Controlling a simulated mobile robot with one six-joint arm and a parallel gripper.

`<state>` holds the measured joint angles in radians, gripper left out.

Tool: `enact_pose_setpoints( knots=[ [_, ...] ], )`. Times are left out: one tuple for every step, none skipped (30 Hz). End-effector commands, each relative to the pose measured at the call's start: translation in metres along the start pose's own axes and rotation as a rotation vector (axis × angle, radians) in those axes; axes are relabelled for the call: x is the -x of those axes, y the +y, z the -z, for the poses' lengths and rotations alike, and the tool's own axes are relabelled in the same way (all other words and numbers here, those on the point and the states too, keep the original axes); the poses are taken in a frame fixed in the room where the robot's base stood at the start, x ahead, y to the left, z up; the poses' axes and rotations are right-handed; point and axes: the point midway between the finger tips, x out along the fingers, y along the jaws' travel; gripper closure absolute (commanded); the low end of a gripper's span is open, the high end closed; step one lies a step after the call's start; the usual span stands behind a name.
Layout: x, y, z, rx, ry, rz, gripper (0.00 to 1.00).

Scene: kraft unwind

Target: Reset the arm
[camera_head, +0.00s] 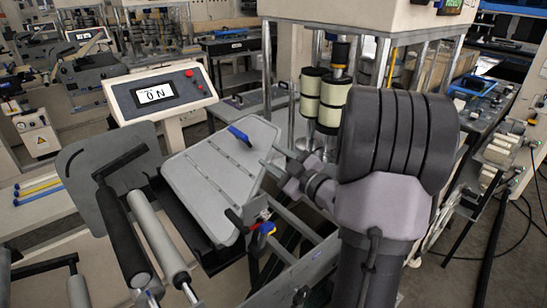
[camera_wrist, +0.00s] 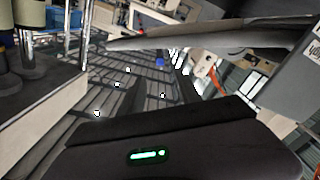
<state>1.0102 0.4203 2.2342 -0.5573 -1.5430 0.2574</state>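My arm stands at the right of the head view, with a thick dark upper link and a greyish-purple joint. Its slimmer wrist end reaches left to my gripper (camera_head: 272,167), which is close to the right edge of a grey slanted plate (camera_head: 222,170). I cannot make out the two fingers or anything held between them. Whether the gripper touches the plate is unclear. In the wrist view a dark body with a green light fills the bottom, likely part of my own arm end; no fingertips show there.
A control panel (camera_head: 160,93) reading "ON" stands behind the plate. Rollers (camera_head: 157,238) are at the front left. A blue handle (camera_head: 239,135) sits on the plate. A rail frame (camera_head: 305,270) is below.

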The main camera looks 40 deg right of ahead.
Motion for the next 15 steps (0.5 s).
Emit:
enact_pose_setpoints(
  knots=[
    [0.000, 0.000, 0.000, 0.000, 0.000, 0.000, 0.60],
    [0.000, 0.000, 0.000, 0.000, 0.000, 0.000, 0.60],
    [0.000, 0.000, 0.000, 0.000, 0.000, 0.000, 0.60],
    [0.000, 0.000, 0.000, 0.000, 0.000, 0.000, 0.60],
    [0.000, 0.000, 0.000, 0.000, 0.000, 0.000, 0.60],
    [0.000, 0.000, 0.000, 0.000, 0.000, 0.000, 0.60],
    [-0.001, 0.000, 0.000, 0.000, 0.000, 0.000, 0.60],
    [-0.001, 0.000, 0.000, 0.000, 0.000, 0.000, 0.60],
    [-0.001, 0.000, 0.000, 0.000, -0.001, 0.000, 0.60],
    [-0.002, 0.000, 0.002, -0.002, -0.007, -0.003, 0.60],
    [-0.005, 0.001, 0.005, -0.005, -0.017, -0.008, 0.60],
    [-0.011, 0.003, 0.013, -0.014, -0.044, -0.020, 0.60],
    [-0.016, 0.004, 0.021, -0.026, -0.073, -0.035, 0.60],
    [-0.021, 0.005, 0.030, -0.045, -0.110, -0.053, 0.60],
    [-0.027, 0.004, 0.047, -0.080, -0.166, -0.082, 0.60]
  ],
)
